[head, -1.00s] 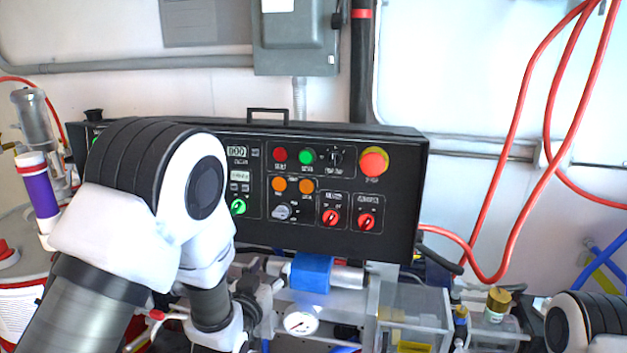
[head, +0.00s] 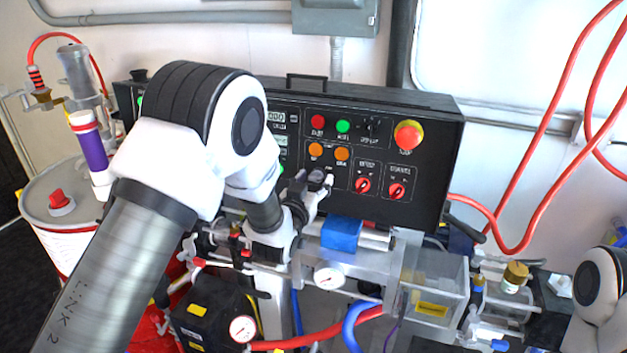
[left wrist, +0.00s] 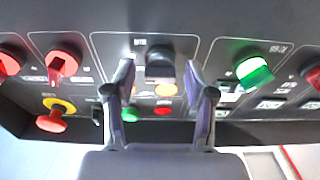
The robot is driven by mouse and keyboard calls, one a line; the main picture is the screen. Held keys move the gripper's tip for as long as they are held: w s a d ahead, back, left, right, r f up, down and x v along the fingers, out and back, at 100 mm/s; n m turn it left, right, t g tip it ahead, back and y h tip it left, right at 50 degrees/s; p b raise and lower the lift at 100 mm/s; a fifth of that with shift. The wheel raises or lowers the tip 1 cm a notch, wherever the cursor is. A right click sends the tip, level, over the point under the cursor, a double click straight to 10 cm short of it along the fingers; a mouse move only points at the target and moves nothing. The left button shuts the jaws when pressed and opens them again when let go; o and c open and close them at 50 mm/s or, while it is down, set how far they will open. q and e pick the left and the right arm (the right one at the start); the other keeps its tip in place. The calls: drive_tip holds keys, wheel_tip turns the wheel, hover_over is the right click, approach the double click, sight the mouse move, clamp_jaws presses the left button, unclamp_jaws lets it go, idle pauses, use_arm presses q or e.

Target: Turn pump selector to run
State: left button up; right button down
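The black control panel (head: 440,150) stands ahead with lit buttons and knobs. Its dark grey selector knob (left wrist: 160,62) sits below the orange buttons. The labels are too small to read, so I cannot confirm that it is the pump selector. My left gripper (head: 318,182) is at the panel, in front of this knob, and largely covers it in the head view. In the left wrist view, where the panel appears upside down, the left gripper (left wrist: 160,75) is open. Its fingers stand on both sides of the knob with gaps visible. My right gripper is out of view.
Two red selectors (head: 362,185) (head: 397,191) sit right of the knob, and a red emergency button (head: 408,135) is above them. A green selector (left wrist: 254,72) is on its other side. A blue-wrapped pipe (head: 341,234) and gauge (head: 328,278) lie below the panel.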

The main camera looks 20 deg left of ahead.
use_arm(q)
clamp_jaws()
drive_tip(key=shift+f, duration=0.1)
drive_tip(key=m+h+b, duration=0.1)
drive_tip(key=m+b, duration=0.2)
drive_tip(key=m, duration=0.1)
drive_tip(key=shift+f+m, duration=0.1)
drive_tip(key=shift+m, duration=0.2)
drive_tip(key=shift+a+m+g+h+b, duration=0.1)
drive_tip(key=shift+m+g+h+b, duration=0.15)
drive_tip(key=shift+m+b, duration=0.8)
drive_tip(key=shift+m+g+h+b, duration=0.15)
drive_tip(key=shift+m+h+b, duration=0.25)
drive_tip(key=shift+m, duration=1.55)
